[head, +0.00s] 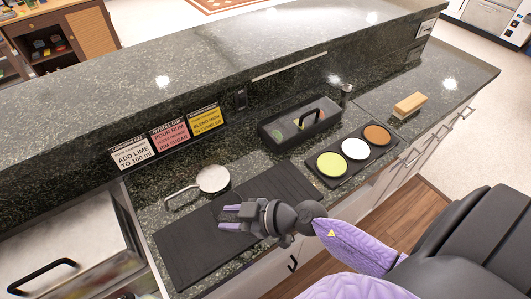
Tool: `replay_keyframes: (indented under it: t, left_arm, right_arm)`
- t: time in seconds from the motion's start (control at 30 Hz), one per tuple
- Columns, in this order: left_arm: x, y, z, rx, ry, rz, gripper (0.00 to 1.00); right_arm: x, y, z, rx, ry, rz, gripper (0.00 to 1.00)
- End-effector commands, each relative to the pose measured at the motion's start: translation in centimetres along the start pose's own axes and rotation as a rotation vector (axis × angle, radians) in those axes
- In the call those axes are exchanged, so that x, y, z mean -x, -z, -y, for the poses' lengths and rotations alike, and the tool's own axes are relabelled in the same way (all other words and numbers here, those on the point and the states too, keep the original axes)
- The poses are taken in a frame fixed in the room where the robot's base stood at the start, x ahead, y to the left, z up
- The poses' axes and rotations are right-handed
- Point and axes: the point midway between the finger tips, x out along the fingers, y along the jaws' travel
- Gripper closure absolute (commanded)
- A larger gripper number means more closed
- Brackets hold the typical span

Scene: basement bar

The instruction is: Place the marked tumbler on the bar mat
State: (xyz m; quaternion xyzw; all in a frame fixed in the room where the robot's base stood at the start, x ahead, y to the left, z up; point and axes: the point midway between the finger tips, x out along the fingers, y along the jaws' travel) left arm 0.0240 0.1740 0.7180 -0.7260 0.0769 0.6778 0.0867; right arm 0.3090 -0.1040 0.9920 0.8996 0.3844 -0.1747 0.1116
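The black bar mat (190,252) lies along the front of the lower granite counter. My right gripper (220,218) reaches in from the right and is above the mat. Its two purple fingers point left with a gap between them, and I see nothing held there. I cannot make out a marked tumbler anywhere in the head view. My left gripper is not in view.
A round metal strainer (213,179) lies at the mat's back edge. Behind are three cards (170,137), a black caddy (273,133) and a small metal cup (346,92). A tray of three coloured discs (344,166) and a brush (409,105) are at right.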

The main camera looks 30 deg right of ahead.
Motion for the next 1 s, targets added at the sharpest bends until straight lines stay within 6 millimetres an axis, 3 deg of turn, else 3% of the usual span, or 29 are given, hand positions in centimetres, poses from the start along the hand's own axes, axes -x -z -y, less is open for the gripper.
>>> replay_keyframes:
  t: [0.3,0.4,0.57,1.0]
  left_arm:
    - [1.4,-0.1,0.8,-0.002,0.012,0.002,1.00]
    - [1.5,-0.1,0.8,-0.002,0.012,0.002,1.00]
    - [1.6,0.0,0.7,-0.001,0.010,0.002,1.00]
    - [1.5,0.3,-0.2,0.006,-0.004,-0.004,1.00]
  right_arm:
    - [8.0,0.1,0.1,0.001,0.003,0.005,0.61]
    - [9.7,0.0,0.1,-0.002,0.002,0.003,0.61]
    - [10.7,0.1,0.0,0.000,0.002,0.000,0.61]
    - [10.7,0.1,0.0,0.001,0.001,0.000,0.61]
